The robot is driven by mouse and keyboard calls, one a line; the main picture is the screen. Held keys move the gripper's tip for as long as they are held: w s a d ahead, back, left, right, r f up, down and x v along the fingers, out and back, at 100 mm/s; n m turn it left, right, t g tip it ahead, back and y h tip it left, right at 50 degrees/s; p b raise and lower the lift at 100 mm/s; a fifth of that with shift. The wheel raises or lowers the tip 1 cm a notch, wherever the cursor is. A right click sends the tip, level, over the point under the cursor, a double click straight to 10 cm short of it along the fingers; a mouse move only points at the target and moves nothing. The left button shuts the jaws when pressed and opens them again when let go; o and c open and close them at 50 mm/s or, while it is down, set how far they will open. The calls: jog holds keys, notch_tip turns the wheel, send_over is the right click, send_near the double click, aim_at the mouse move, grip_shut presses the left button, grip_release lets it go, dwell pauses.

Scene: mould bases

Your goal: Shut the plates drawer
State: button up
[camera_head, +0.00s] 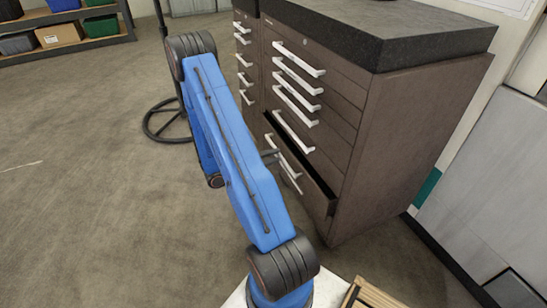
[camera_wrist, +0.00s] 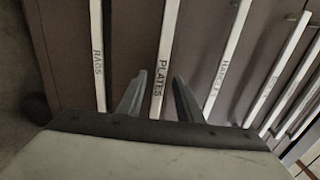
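The plates drawer (camera_head: 314,188) is low in the brown cabinet and stands partly pulled out, with a dark gap above its front. Its pale bar handle, marked PLATES (camera_wrist: 163,72), runs up the middle of the wrist view. My gripper (camera_wrist: 160,78) is open, with one finger on each side of that handle. A gap shows between the handle and each finger, so I see no grip on it. In the head view my gripper (camera_head: 271,156) is at the drawer front, partly hidden by my blue arm.
The rags handle (camera_wrist: 97,55) is left of the plates handle in the wrist view; other drawer handles (camera_wrist: 230,60) are to the right. The cabinet's upper drawers (camera_head: 310,85) look shut. A round-based stand (camera_head: 160,135) is left of my arm. Open floor (camera_head: 90,200) lies to the left.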

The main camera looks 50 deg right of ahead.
aim_at(283, 153)
jog(key=shift+s+d, duration=0.15)
jog(key=shift+d, duration=0.1)
jog(key=shift+c, duration=0.6)
grip_shut()
jog(key=shift+x, duration=2.15)
jog(key=shift+o, duration=0.6)
grip_release()
jog(key=shift+d, duration=0.15)
jog(key=v, duration=1.7)
jog(key=shift+a, duration=0.2)
